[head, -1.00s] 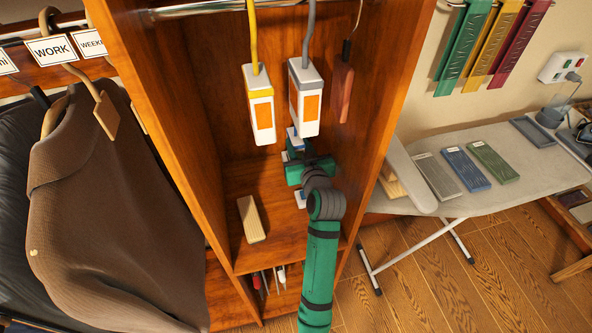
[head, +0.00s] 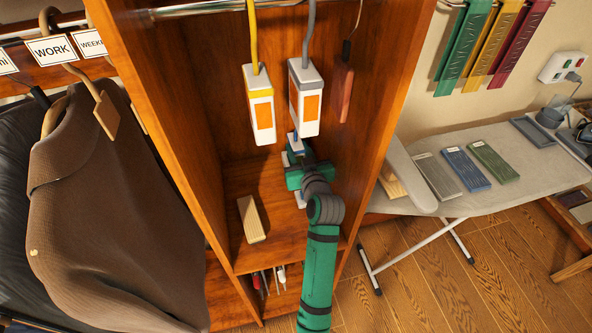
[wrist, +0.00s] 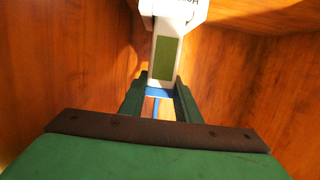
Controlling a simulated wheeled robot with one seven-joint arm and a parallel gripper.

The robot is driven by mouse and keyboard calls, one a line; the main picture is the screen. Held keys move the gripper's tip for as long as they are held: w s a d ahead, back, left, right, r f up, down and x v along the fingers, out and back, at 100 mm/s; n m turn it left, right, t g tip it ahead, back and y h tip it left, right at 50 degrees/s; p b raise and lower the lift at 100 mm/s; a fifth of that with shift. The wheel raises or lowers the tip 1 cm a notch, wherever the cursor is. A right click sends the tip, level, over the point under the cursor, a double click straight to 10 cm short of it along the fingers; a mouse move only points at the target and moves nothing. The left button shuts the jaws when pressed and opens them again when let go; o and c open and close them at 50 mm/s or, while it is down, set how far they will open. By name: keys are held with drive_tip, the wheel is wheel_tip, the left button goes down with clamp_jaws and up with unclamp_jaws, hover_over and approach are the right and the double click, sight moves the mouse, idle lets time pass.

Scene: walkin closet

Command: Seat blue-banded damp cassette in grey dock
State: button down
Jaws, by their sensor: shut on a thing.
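The grey dock (head: 305,97) is a white box with a grey band and an orange panel, hanging on a grey cord inside the wooden cabinet. My gripper (wrist: 161,88) is shut on the blue-banded damp cassette (wrist: 164,58), which is white with a green panel and a blue lower end. In the head view the cassette (head: 295,141) shows as a small white and blue piece just under the dock, mostly hidden. In the wrist view its upper end meets or overlaps a white housing (wrist: 181,10); I cannot tell whether it is inside.
A similar yellow-banded box (head: 260,105) hangs close on the left. A reddish wooden block (head: 343,93) hangs on the right. A pale wooden block (head: 251,219) sits on the shelf at left. The cabinet's right side panel (head: 385,100) stands close to my arm.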

drive_tip(key=shift+f, duration=0.7)
drive_tip(key=c, duration=1.3)
unclamp_jaws()
drive_tip(key=shift+o, duration=0.2)
drive_tip(key=shift+s, duration=0.1)
drive_tip(key=v, duration=1)
drive_tip(key=shift+s+d, duration=0.15)
drive_tip(key=shift+s, duration=0.25)
drive_tip(key=shift+w, duration=0.1)
